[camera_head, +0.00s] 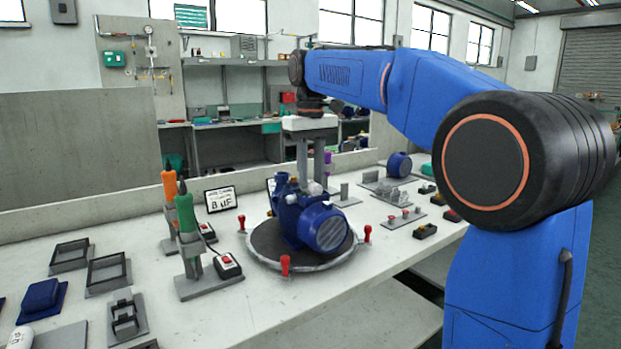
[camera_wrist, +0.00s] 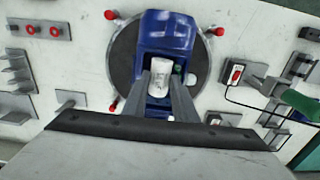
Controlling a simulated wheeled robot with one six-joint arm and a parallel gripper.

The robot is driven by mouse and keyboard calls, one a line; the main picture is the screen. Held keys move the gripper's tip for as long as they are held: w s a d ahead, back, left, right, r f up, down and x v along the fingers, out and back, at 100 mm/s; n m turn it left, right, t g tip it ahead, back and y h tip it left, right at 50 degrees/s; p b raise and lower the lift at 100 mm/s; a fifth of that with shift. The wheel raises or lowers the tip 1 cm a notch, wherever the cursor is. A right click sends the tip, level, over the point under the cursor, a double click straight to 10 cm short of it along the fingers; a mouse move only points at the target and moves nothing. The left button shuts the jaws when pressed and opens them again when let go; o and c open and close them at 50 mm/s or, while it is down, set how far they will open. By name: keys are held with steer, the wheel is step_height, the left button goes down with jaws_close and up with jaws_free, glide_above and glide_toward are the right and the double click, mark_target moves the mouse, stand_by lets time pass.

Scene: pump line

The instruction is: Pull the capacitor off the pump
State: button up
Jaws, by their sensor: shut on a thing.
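The blue pump (camera_head: 318,226) sits on a dark round turntable (camera_head: 268,245) on the white bench. It also shows in the wrist view (camera_wrist: 165,40). My gripper (camera_head: 312,182) points straight down over the pump. Its two grey fingers are shut on the white cylindrical capacitor (camera_wrist: 160,76), one finger on each side. In the head view the capacitor (camera_head: 314,188) shows as a small pale piece below the fingertips, on top of the pump. I cannot tell whether its lower end is still seated in the pump.
Red handles (camera_head: 285,265) stand around the turntable rim. Green (camera_head: 185,212) and orange (camera_head: 169,184) tools stand upright in holders at left, near a sign reading "8 uF" (camera_head: 221,199). Empty trays (camera_head: 108,272) lie front left. Small fixtures (camera_head: 404,219) and another blue motor (camera_head: 399,165) lie at right.

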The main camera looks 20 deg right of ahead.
steer(key=shift+r, duration=1.7)
